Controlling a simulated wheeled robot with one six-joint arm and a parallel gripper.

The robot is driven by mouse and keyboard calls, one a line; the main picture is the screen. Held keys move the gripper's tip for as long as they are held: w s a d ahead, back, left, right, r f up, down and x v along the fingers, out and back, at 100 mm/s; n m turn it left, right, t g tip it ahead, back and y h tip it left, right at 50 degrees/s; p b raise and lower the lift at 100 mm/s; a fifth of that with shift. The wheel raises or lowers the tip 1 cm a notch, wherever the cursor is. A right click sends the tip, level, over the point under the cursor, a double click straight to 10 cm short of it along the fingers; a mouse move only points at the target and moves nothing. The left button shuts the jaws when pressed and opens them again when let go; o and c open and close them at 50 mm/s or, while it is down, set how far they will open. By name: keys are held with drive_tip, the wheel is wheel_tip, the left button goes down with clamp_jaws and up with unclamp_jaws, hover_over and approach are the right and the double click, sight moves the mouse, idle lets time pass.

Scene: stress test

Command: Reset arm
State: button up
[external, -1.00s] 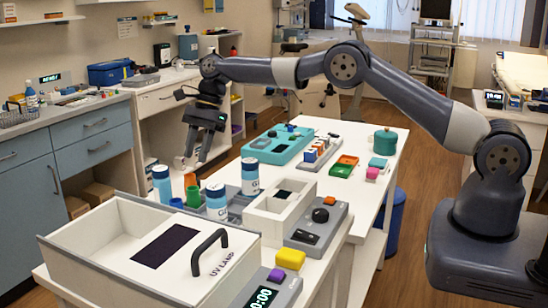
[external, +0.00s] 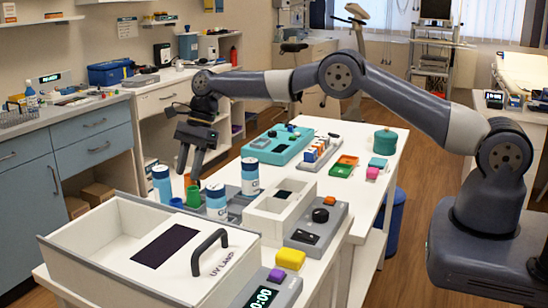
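My gripper (external: 191,166) hangs at the end of my outstretched arm, fingers pointing down, at the far left edge of the white table (external: 375,190). Its two dark fingers show apart with nothing seen between them. They are just behind or above the blue-and-white bottles (external: 162,186) and the orange cup (external: 193,195); I cannot tell the exact gap. A green cup (external: 194,196) and more bottles (external: 217,201) stand close by in a grey tray (external: 236,207).
A white UV lamp box (external: 110,262) with a black handle fills the near table end. A white open box (external: 262,221), a grey device with a knob (external: 318,224), a teal case (external: 277,146) and a teal pot (external: 385,141) stand along the table. A side counter (external: 60,118) runs along the left.

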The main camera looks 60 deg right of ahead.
wheel_tip(320, 180, up, 7)
drive_tip(key=s+d+f+n+g+h+b, duration=0.1)
drive_tip(key=s+d+n+g, duration=0.2)
drive_tip(key=s+d+n, duration=0.45)
drive_tip(key=s+d+n+g+h+b, duration=0.15)
drive_tip(key=s+d+n, duration=0.25)
drive_tip(key=s+n, duration=0.7)
drive_tip(key=shift+n+g+h, duration=0.45)
drive_tip(key=shift+g+h, duration=0.2)
drive_tip(key=shift+h, duration=0.3)
drive_tip(key=s+d+f, duration=0.2)
drive_tip(key=f, duration=0.2)
drive_tip(key=s+d+f, duration=0.1)
drive_tip(key=s+f, duration=0.2)
drive_tip(key=f, duration=0.1)
drive_tip(key=s+d+f, duration=0.2)
drive_tip(key=f, duration=0.2)
drive_tip(key=shift+s+d+p, duration=0.25)
drive_tip(key=shift+d+p, duration=0.05)
drive_tip(key=shift+p, duration=0.1)
